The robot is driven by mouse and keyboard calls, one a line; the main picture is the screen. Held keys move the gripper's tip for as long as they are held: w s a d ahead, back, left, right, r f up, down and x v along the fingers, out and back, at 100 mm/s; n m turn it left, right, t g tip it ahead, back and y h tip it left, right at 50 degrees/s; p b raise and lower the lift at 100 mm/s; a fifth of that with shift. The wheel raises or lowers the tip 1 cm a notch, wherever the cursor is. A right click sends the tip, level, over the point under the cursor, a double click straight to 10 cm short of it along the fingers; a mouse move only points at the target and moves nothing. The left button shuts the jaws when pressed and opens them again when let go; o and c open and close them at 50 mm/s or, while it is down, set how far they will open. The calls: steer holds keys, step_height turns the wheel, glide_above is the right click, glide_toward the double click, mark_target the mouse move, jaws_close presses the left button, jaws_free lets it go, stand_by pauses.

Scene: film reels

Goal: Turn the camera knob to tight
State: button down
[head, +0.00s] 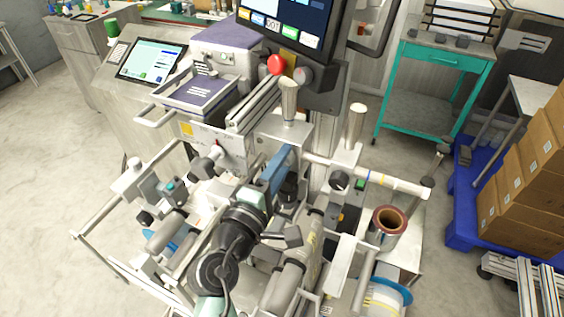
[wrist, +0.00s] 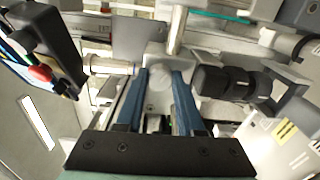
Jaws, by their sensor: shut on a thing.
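My gripper (head: 286,156) reaches into the middle of the film machine in the head view, its blue fingers pointing up and away. In the wrist view my gripper (wrist: 160,74) has one blue finger on each side of a pale grey round knob (wrist: 158,88), and it is shut on this knob. The knob appears to be the camera knob. In the head view the fingers and the machine parts hide it. I cannot make out any mark showing how tight it is.
A black ribbed cylinder (wrist: 225,83) sits close to the right finger. A metal roller (head: 289,100) stands above the fingertips, and a bar (head: 375,178) runs to the right. A monitor (head: 290,25) hangs behind. Open floor lies left of the machine.

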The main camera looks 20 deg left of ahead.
steer(key=c, duration=0.5)
jaws_free()
steer(key=shift+s, duration=0.1)
steer(key=shift+s+a+b, duration=0.15)
steer(key=shift+s+b, duration=0.65)
steer(key=shift+s, duration=2.4)
steer(key=shift+s+a+b, duration=0.1)
steer(key=shift+s+b, duration=0.7)
steer(key=shift+s, duration=2.4)
